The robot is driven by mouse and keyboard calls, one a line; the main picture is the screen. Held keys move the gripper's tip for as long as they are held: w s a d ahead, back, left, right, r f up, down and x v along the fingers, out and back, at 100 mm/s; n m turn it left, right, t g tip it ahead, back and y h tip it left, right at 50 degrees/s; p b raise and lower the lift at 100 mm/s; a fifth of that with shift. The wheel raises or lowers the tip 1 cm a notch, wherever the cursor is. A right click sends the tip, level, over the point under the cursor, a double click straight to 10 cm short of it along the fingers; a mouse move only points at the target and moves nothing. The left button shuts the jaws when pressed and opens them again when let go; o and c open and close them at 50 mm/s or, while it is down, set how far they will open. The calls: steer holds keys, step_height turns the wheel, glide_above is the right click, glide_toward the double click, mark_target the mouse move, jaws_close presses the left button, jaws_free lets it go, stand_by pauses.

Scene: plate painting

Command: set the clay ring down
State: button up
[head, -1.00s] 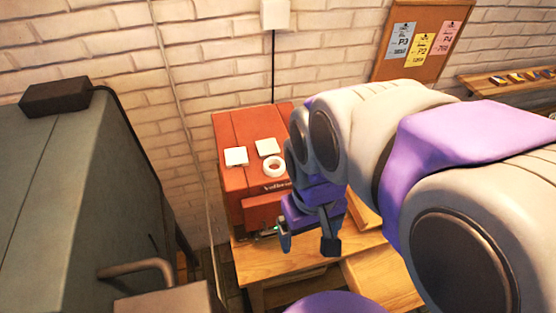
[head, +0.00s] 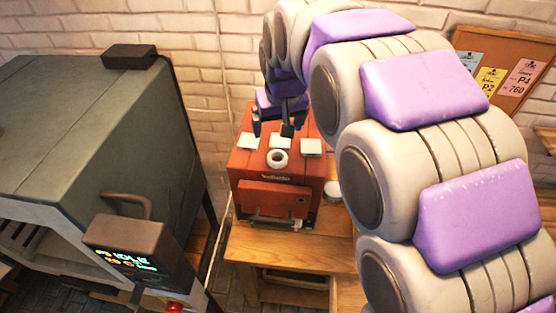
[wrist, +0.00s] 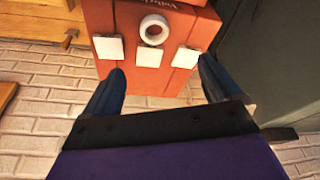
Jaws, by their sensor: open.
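The white clay ring (head: 277,158) lies flat on top of a red box (head: 244,161), near its front edge. In the wrist view the ring (wrist: 154,29) is whole and nothing touches it. My gripper (head: 271,131) is open and empty, its fingers apart, above the back part of the box. In the wrist view the open fingers (wrist: 161,70) are apart from the ring, which lies beyond their tips. Three white square pieces, left (head: 249,141), middle (head: 279,140) and right (head: 311,146), also lie on the box top, around the ring.
The red box stands on a wooden table (head: 290,246) with bare wood in front. A large grey kiln-like machine (head: 100,120) with a display (head: 130,258) stands at left. A brick wall is behind. A small white pot (head: 332,190) sits right of the box.

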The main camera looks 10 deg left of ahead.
glide_toward(278, 156)
steer(key=x, duration=0.3)
steer(key=shift+a+f, duration=0.2)
steer(key=shift+f, duration=0.05)
steer(key=shift+w+a+f, duration=0.1)
steer(key=shift+a+f, duration=0.25)
steer(key=shift+a, duration=0.15)
steer(key=f, duration=0.1)
steer(key=d+f, duration=0.1)
steer(key=w+f, duration=0.1)
steer(key=shift+w+d+f, duration=0.1)
steer(key=shift+d+f, duration=0.2)
steer(key=shift+d, duration=0.05)
steer(key=shift+w+f, duration=0.1)
steer(key=shift+f, duration=0.15)
steer(key=shift+a, duration=0.5)
steer(key=shift+a+f, duration=0.1)
steer(key=shift+a, duration=0.4)
steer(key=shift+c, duration=2)
steer(key=shift+d, duration=0.65)
steer(key=c, duration=0.6)
steer(key=shift+c, duration=0.8)
steer(key=shift+a, duration=0.1)
steer(key=shift+c, duration=0.3)
